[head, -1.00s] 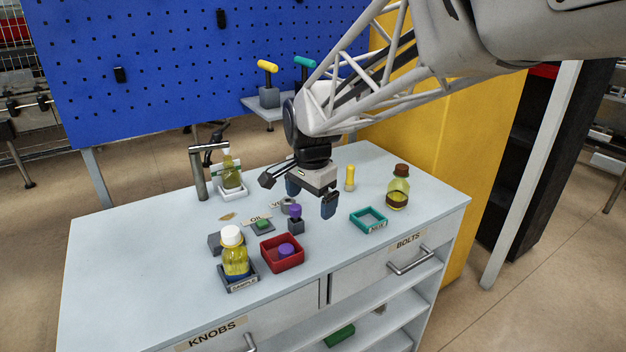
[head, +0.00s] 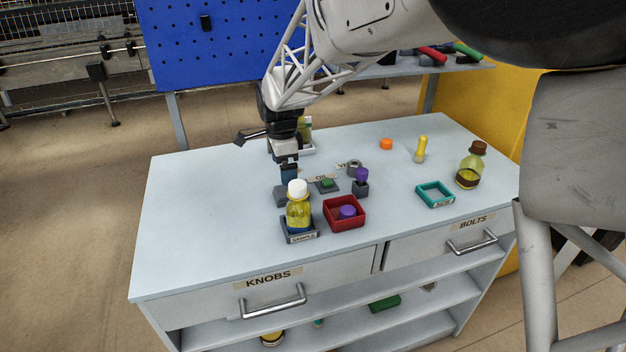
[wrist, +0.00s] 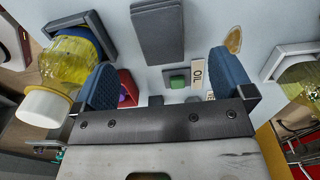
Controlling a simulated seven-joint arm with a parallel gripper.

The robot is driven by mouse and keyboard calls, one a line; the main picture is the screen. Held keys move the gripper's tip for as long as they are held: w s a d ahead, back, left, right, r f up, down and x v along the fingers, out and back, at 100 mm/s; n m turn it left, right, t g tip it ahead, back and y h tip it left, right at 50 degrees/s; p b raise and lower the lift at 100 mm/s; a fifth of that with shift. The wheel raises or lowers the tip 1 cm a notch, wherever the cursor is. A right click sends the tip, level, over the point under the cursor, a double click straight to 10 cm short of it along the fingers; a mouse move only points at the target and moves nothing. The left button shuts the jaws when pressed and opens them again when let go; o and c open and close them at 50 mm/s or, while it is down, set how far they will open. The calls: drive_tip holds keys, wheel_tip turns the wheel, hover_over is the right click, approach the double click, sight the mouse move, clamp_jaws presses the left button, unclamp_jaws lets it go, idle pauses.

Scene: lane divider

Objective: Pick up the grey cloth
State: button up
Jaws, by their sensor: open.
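The grey cloth (head: 281,196) appears as a small, flat-sided grey piece on the bench top, just behind and left of the yellow bottle with the white cap (head: 298,208). In the wrist view the cloth (wrist: 157,32) looks like a folded rectangle at the top middle, nothing gripping it. My gripper (head: 289,176) points down above the bench near the cloth and partly hides it. In the wrist view my gripper (wrist: 166,80) has its blue fingers wide apart, with the cloth ahead of the gap between them. I cannot tell the exact height.
The bottle stands close beside my gripper in a grey SAMPLE tray (head: 300,238). A red tray (head: 345,222) holds a purple piece. A green-topped block (head: 327,183) and a purple-topped block (head: 361,182) stand nearby. Another bottle in a white tray (wrist: 277,66) is right. The bench's left side is clear.

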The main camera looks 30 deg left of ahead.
sight(286, 191)
drive_tip(key=shift+f, duration=1.3)
drive_tip(key=shift+d+f, duration=0.1)
drive_tip(key=shift+f, duration=2.5)
drive_tip(key=c, duration=1)
drive_tip(key=shift+r, duration=0.1)
drive_tip(key=shift+r, duration=4.9)
